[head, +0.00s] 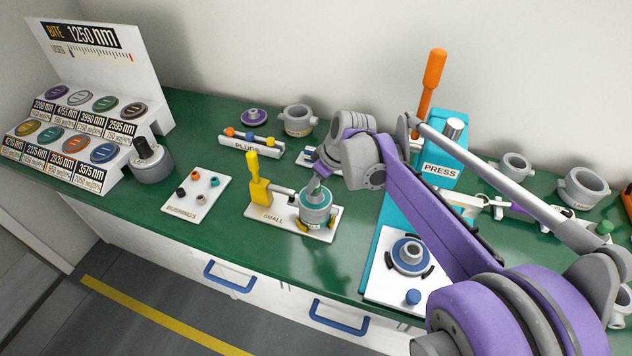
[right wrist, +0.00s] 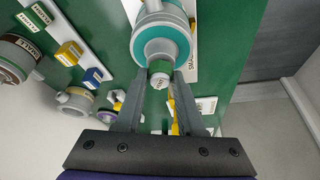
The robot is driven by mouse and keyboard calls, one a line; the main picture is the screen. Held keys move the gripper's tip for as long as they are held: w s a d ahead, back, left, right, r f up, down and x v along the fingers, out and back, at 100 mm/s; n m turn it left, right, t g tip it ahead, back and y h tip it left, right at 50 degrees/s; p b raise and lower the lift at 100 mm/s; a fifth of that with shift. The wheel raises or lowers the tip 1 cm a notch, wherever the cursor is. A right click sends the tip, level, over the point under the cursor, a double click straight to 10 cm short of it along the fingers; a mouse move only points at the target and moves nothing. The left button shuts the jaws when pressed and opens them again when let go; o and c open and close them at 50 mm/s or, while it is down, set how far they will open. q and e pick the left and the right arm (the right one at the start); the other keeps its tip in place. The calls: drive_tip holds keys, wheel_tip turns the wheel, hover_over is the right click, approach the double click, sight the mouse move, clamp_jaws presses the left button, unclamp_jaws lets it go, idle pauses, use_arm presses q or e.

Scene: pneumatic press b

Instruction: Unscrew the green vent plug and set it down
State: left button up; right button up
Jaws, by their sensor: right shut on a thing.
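In the head view this cylinder (head: 317,212) stands upright in the white fixture marked SMALL (head: 288,229). I cannot tell how far the plug is threaded in. My left gripper is not in view.
A yellow toggle clamp (head: 257,180) stands left of the cylinder. The bushings tray (head: 196,192) and plugs rack (head: 252,144) lie further left and behind. The teal press (head: 447,152) is right, partly behind my arm. Green tabletop (head: 238,264) is bare along the front left.

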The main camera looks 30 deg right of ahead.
drive_tip(key=n+y, duration=0.1)
drive_tip(key=n, duration=0.2)
drive_tip(key=n+g+y, duration=0.1)
drive_tip(key=n, duration=0.2)
drive_tip(key=shift+d+n+g, duration=0.1)
drive_tip(key=shift+n+g, duration=0.2)
drive_tip(key=shift+n, duration=0.1)
drive_tip(key=o, duration=0.7)
drive_tip(key=shift+o, duration=0.2)
drive_tip(key=m+h, duration=0.1)
drive_tip(key=m, duration=0.2)
drive_tip(key=m+t, duration=0.1)
drive_tip(key=m, duration=0.1)
drive_tip(key=shift+m+t+h, duration=0.3)
drive_tip(key=shift+m+h, duration=0.1)
drive_tip(key=m+h, duration=0.1)
drive_tip(key=m, duration=0.2)
drive_tip(key=m+h, duration=0.1)
drive_tip(key=m, duration=0.2)
drive_tip(key=shift+a, duration=0.2)
